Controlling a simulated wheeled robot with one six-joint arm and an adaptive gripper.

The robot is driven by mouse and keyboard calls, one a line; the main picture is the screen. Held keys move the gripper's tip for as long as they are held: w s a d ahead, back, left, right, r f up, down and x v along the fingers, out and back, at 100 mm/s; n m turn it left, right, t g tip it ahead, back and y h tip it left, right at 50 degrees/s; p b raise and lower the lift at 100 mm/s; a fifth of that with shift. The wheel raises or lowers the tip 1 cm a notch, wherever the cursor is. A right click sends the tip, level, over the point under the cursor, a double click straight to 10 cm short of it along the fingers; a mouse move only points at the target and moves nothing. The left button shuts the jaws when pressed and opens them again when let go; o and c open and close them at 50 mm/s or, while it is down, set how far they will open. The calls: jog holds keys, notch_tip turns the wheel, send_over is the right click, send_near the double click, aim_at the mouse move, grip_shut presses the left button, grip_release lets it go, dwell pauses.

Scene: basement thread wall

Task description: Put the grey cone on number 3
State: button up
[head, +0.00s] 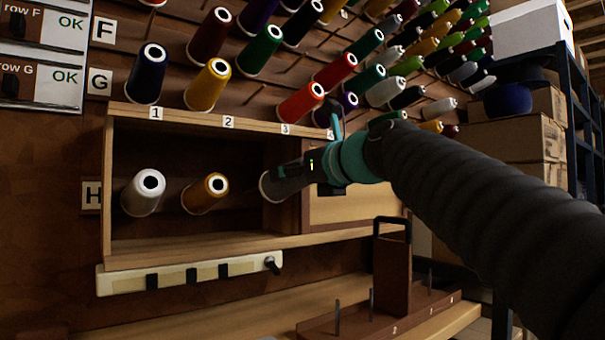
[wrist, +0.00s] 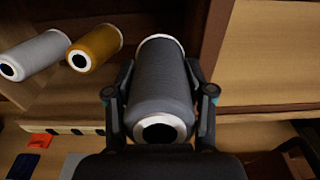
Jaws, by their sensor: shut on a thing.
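In the head view my gripper (head: 288,184) is at the right part of the box's open side, below the number 3 label (head: 285,129). Only an edge of the grey cone (head: 267,188) shows there; my gripper hides the rest. The fingers are shut on the cone's sides. I cannot tell whether the cone sits on a peg.
A white cone (head: 143,193) and a gold cone (head: 205,194) stand in row H, below labels 1 and 2. A closed wooden panel (head: 350,207) is just right of my gripper. Cones crowd the wall above. A wooden carrier (head: 394,275) with bare pegs stands below.

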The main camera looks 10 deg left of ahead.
jog(key=shift+f+p+x, duration=0.2)
jog(key=shift+p+x, duration=0.25)
jog(key=shift+x, duration=1.45)
jog(key=shift+f+p+x, duration=0.2)
jog(key=shift+p+x, duration=0.2)
jog(key=shift+x, duration=1.5)
jog(key=shift+f+p+x, duration=0.15)
jog(key=shift+p+x, duration=0.3)
jog(key=shift+x, duration=1.4)
jog(key=shift+s, duration=0.15)
jog(key=shift+f, duration=0.15)
jog(key=o, duration=1.5)
jog(key=shift+c, duration=0.2)
